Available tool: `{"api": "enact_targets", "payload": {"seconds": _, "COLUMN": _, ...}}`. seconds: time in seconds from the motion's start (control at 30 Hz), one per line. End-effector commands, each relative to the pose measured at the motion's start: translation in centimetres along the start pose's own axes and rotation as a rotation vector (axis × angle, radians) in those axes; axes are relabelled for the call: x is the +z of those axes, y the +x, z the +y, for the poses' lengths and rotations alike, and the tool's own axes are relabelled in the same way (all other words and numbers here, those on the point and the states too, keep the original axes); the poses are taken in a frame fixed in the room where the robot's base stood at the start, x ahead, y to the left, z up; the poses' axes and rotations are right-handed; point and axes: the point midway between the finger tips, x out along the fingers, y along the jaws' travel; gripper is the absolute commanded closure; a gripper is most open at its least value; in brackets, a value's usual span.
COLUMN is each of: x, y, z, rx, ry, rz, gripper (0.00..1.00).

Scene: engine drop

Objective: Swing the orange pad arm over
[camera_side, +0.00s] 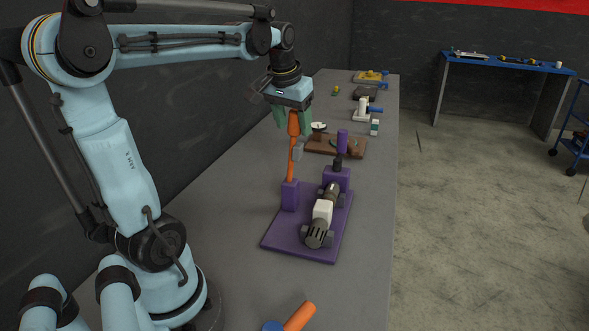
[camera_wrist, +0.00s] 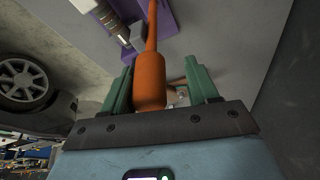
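The orange pad arm (camera_side: 291,168) stands nearly upright from a purple block (camera_side: 290,195) on the left of a purple base plate (camera_side: 284,237). A small grey pad (camera_side: 297,152) sits on its side. My gripper (camera_side: 293,122) is at the arm's top, with green fingers on either side of the thick orange handle. In the wrist view, the handle (camera_wrist: 150,82) lies between the fingers of my gripper (camera_wrist: 160,74), with a clear gap on the right. The left finger is close to the handle; contact cannot be told. A grey and white engine-like part (camera_side: 322,212) lies on the plate.
A purple upright handle (camera_side: 342,141) stands on a block at the plate's back right. Behind are a brown board (camera_side: 348,150) and several small fixtures. An orange and blue item (camera_side: 299,317) lies at the front. The grey bench is clear left of the plate.

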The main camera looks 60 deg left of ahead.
Motion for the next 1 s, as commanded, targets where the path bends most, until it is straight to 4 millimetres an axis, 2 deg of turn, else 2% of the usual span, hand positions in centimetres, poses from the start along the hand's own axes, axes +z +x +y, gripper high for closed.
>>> {"api": "enact_targets", "payload": {"seconds": 0.03, "x": 0.2, "y": 0.0, "z": -0.8, "rx": 0.025, "ry": -0.016, "rz": 0.006, "gripper": 0.42}}
{"api": "enact_targets", "payload": {"seconds": 0.5, "x": 1.6, "y": 0.5, "z": -5.2, "rx": 0.283, "ry": -0.102, "rz": 0.082, "gripper": 0.42}}
{"api": "enact_targets", "payload": {"seconds": 1.0, "x": 2.4, "y": -8.4, "z": -7.4, "rx": 0.281, "ry": -0.096, "rz": 0.078, "gripper": 0.42}}
